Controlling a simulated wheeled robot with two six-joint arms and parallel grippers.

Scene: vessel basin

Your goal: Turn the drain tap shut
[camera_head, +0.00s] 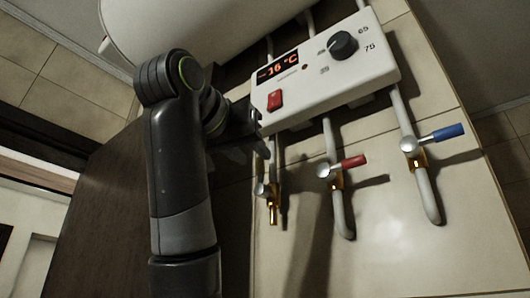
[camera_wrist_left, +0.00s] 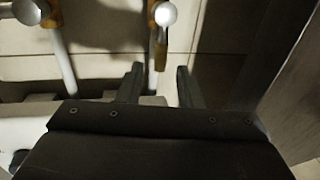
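The drain tap (camera_head: 262,190) is the leftmost of three taps below the heater's white control box. It has a silver knob-like body, a brass spout pointing down and a narrow yellowish handle that seems to point up. In the left wrist view the drain tap (camera_wrist_left: 161,16) shows at the top, with its brass end toward the fingers. My left gripper (camera_wrist_left: 158,78) is open, its two fingers apart with nothing gripped. The tap is beyond the fingertips, apart from them. In the head view my arm hides most of this gripper. My right gripper is not in view.
A red-handled tap (camera_head: 340,168) and a blue-handled tap (camera_head: 425,142) are to the right. A dark brown panel (camera_head: 105,220) stands left. Tiled wall lies behind the pipes.

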